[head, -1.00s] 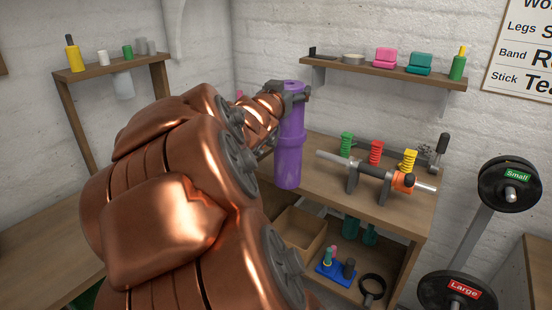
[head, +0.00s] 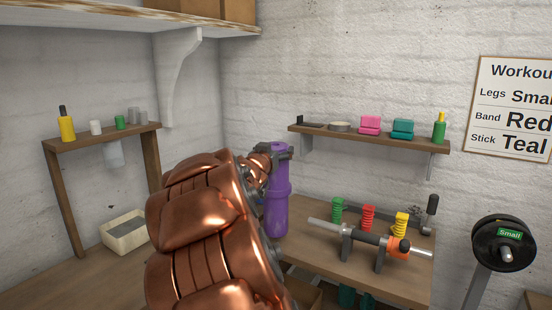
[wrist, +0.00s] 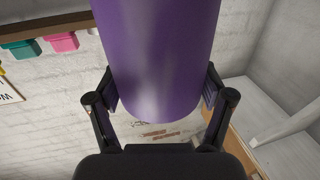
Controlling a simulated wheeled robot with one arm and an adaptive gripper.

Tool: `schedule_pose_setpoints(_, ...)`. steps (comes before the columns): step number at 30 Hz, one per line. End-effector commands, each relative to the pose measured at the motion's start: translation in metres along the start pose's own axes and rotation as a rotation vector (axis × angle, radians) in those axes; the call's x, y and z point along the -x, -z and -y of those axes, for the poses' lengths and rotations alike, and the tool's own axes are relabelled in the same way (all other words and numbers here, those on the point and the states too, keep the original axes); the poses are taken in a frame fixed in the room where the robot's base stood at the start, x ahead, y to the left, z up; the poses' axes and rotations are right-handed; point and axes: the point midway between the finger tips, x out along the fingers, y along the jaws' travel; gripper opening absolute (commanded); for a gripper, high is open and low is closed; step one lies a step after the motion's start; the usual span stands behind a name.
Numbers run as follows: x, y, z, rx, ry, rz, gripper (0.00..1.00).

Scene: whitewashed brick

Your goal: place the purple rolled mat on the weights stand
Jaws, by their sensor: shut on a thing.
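The purple rolled mat (head: 276,205) is upright in the head view, in the air at the left end of the workbench. My gripper (head: 277,152) is shut on it near its top. In the wrist view the mat (wrist: 160,60) fills the upper middle between the two fingers of my gripper (wrist: 160,98). The weights stand (head: 478,285) is at the right edge of the head view, with a dark plate labelled "Small" (head: 505,243). Its lower part is out of frame. My arm hides part of the bench's left side.
The workbench (head: 325,255) holds a bar on supports (head: 370,240) and green, red and yellow coils. A wall shelf (head: 370,138) above carries small items. A side shelf (head: 100,137) and a pale bin (head: 125,232) are at left. A high shelf (head: 190,25) crosses the upper left.

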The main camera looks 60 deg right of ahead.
Motion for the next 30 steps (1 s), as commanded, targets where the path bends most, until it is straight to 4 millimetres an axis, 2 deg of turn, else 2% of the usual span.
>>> schedule_pose_setpoints(6, -0.029, -0.002, 0.008, 0.0, -0.002, 0.0, 0.11)
schedule_pose_setpoints(12, -0.045, -0.004, 0.013, 0.001, -0.001, 0.0, 0.11)
schedule_pose_setpoints(17, -0.048, -0.01, 0.013, 0.001, -0.002, 0.001, 0.11)
schedule_pose_setpoints(24, -0.047, -0.037, 0.013, 0.002, -0.001, 0.002, 0.11)
schedule_pose_setpoints(30, -0.047, -0.04, 0.013, -0.001, -0.001, 0.0, 0.11)
